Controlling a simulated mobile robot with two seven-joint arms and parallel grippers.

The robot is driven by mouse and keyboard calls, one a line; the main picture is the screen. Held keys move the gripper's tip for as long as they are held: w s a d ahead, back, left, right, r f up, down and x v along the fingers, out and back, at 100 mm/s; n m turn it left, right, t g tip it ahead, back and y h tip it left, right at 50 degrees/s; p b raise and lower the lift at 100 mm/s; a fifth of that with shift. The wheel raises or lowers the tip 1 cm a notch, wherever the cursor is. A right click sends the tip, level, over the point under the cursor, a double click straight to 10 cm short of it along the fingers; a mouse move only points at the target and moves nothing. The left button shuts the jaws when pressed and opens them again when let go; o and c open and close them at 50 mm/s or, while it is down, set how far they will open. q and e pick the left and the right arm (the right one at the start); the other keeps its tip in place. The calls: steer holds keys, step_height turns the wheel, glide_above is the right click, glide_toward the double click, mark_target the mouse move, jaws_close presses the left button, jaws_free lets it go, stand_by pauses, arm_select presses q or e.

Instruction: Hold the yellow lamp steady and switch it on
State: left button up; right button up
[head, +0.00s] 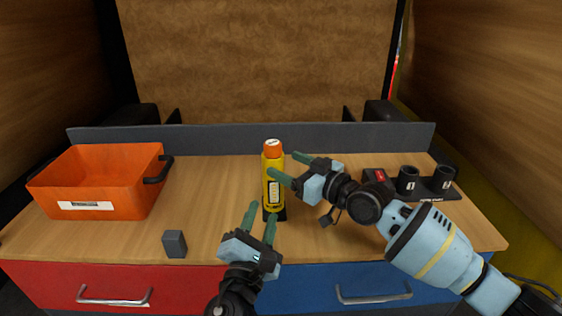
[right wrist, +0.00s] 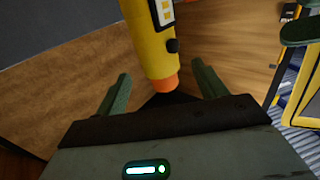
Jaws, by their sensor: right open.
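The yellow lamp (head: 273,165), with an orange cap and a black lower end, stands upright near the middle of the bench. My right gripper (head: 283,165) is open at the lamp's upper right side.
An orange crate (head: 105,199) with black handles stands at the left. A small dark grey block (head: 174,244) lies near the front edge. A dark holder (head: 430,190) with two black cups and a red-marked part stands at the right. The bench between crate and lamp is clear.

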mark_target(268, 156)
steer(key=shift+x, duration=3.6)
steer(key=shift+c, duration=0.3)
steer(key=c, duration=1.2)
steer(key=o, duration=1.3)
steer(key=shift+c, duration=0.2)
steer(key=shift+d, duration=0.1)
steer(key=v, duration=1.2)
